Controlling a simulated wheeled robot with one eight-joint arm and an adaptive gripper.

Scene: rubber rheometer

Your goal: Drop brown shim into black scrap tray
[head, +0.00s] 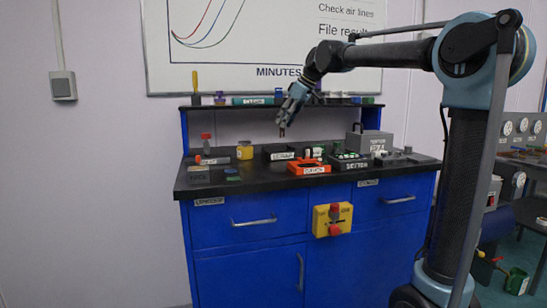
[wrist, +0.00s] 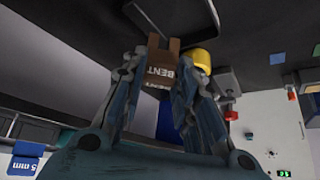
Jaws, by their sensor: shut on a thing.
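The brown shim (wrist: 163,62) shows in the wrist view, with BENT printed on it. My gripper (wrist: 160,88) is shut on it, with a finger on each side. In the head view my gripper (head: 284,122) points down above the back of the bench, with a small brown tip below its fingers. The shim is in the air, apart from the bench.
An orange tray (head: 309,169) stands in front of the black tray. A yellow jar (head: 244,150) is to its left. A dark tray with green pieces (head: 348,163) and a grey box (head: 369,142) are to the right. A shelf (head: 220,107) runs behind.

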